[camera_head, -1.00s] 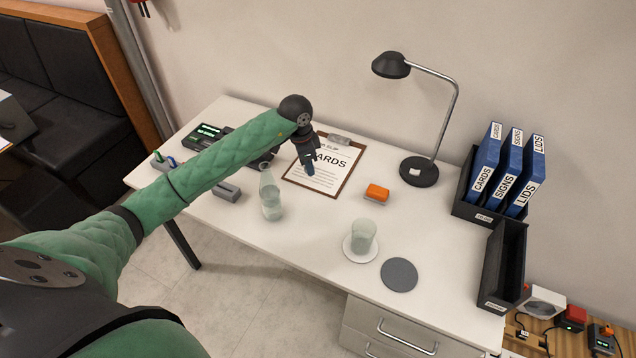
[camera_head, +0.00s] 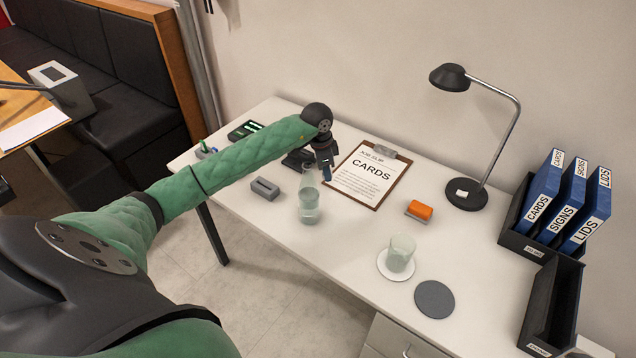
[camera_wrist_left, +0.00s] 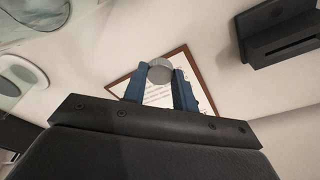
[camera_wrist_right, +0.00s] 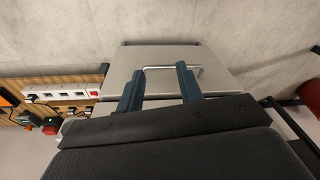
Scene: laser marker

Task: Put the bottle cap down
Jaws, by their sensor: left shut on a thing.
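A round grey bottle cap (camera_wrist_left: 160,71) sits between the fingertips of my left gripper (camera_wrist_left: 161,80) in the left wrist view. That gripper is shut on it, and in the head view the gripper (camera_head: 327,172) hangs above the desk between the bottle and the clipboard. The cap itself is too small to make out there. A clear glass bottle (camera_head: 309,203) stands upright on the desk, just below the gripper in the picture. My right gripper (camera_wrist_right: 160,86) is open and empty, with its fingers apart in front of a drawer unit in the right wrist view.
A clipboard (camera_head: 370,176) lies behind the bottle. A grey slotted block (camera_head: 265,188) is to its left. A glass (camera_head: 400,254) on a white coaster, a dark grey disc (camera_head: 434,299), an orange block (camera_head: 420,209) and a lamp (camera_head: 466,194) stand to the right. Black trays (camera_head: 553,305) edge the right side.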

